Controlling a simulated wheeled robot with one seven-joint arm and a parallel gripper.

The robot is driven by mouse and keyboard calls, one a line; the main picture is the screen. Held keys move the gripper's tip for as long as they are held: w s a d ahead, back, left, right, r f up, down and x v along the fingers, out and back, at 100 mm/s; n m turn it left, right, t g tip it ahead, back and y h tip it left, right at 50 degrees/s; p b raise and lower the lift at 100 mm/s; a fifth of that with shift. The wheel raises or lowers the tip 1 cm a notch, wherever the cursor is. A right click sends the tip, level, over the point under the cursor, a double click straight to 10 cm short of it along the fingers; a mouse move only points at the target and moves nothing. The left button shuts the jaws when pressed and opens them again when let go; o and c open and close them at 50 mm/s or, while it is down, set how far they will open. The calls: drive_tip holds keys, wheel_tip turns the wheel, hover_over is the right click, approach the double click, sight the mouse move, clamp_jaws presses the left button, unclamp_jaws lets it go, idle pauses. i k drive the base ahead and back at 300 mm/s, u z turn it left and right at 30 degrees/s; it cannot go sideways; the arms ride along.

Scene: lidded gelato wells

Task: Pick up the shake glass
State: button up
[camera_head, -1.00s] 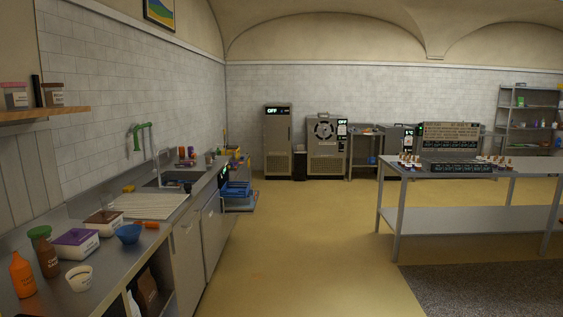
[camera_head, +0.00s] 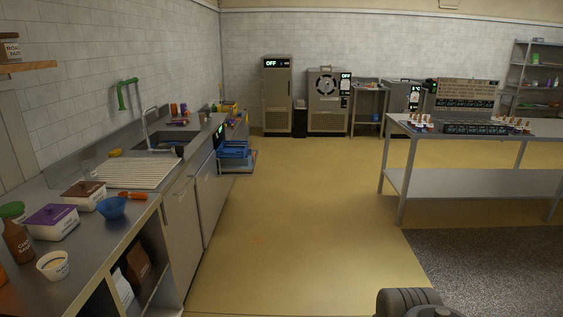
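I cannot pick out a shake glass for certain in the head view. Several small items stand behind the sink (camera_head: 160,141) on the left counter (camera_head: 100,250), too small to tell whether one is a glass. A dark rounded part of my own arm shows at the bottom edge, right of the middle. No gripper fingers show, so I cannot see what they hold.
The left counter holds a white tub (camera_head: 53,265), a purple-lidded box (camera_head: 52,222), a brown-lidded box (camera_head: 84,195), a blue bowl (camera_head: 111,208) and a ribbed drainboard (camera_head: 140,174). A steel table (camera_head: 480,184) stands right. The yellow floor (camera_head: 290,220) between is clear.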

sight(208, 114)
drive_tip(key=z, duration=0.35)
drive_tip(key=i, duration=2.6)
drive_tip(key=z, duration=0.2)
drive_tip(key=i, duration=2.65)
drive_tip(key=u, duration=0.2)
drive_tip(key=i, duration=2)
drive_tip(key=u, duration=1.4)
drive_tip(key=i, duration=1)
drive_tip(key=u, duration=1.7)
drive_tip(key=i, duration=0.9)
drive_tip(key=u, duration=0.3)
